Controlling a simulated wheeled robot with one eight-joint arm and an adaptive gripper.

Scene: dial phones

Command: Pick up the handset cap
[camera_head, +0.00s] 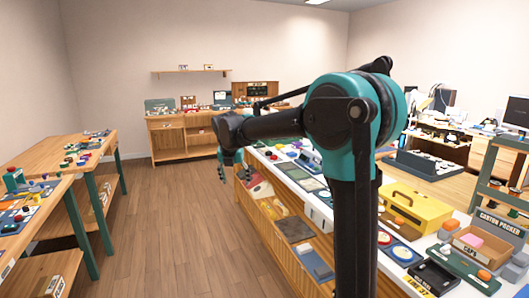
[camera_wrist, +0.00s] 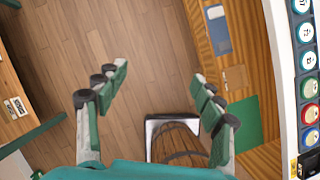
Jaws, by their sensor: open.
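My gripper (camera_head: 233,168) hangs beside the left side of the long counter (camera_head: 262,207), beyond my arm's elbow. In the wrist view its fingers (camera_wrist: 160,76) are spread wide apart with nothing between them, over the bare wood floor. I cannot make out which thing is the handset cap. My arm hides part of the counter.
A yellow box (camera_head: 415,210) with a handle stands on the counter. A workbench (camera_head: 65,160) with small parts is at left, and a wooden desk (camera_head: 172,138) at the back. Round coloured discs (camera_wrist: 308,88) line the wrist view's right edge. The floor (camera_head: 180,220) between benches is clear.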

